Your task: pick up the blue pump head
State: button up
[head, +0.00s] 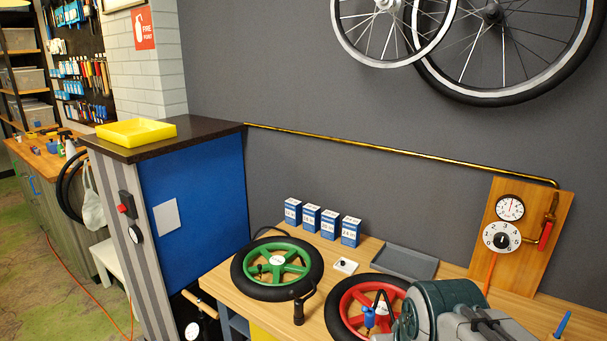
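A small blue piece (369,316), which looks like the blue pump head, stands at the red wheel (345,303), by a black curved part. Its lower end is hard to make out. A grey and dark teal part of my arm (436,306) fills the bottom right and covers part of the red wheel. Dark bars at its right may belong to my gripper, but its fingertips are not clear.
A green wheel (278,262) lies on the wooden bench with a black pump-like tool (299,308) at its front rim. Several blue boxes (310,217), a grey tray (404,262) and a gauge board (530,235) stand behind. A blue cabinet (205,190) is left.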

aim_at(369, 317)
jog(key=u, duration=1.65)
jog(key=i, duration=1.3)
jog(key=z, duration=3.35)
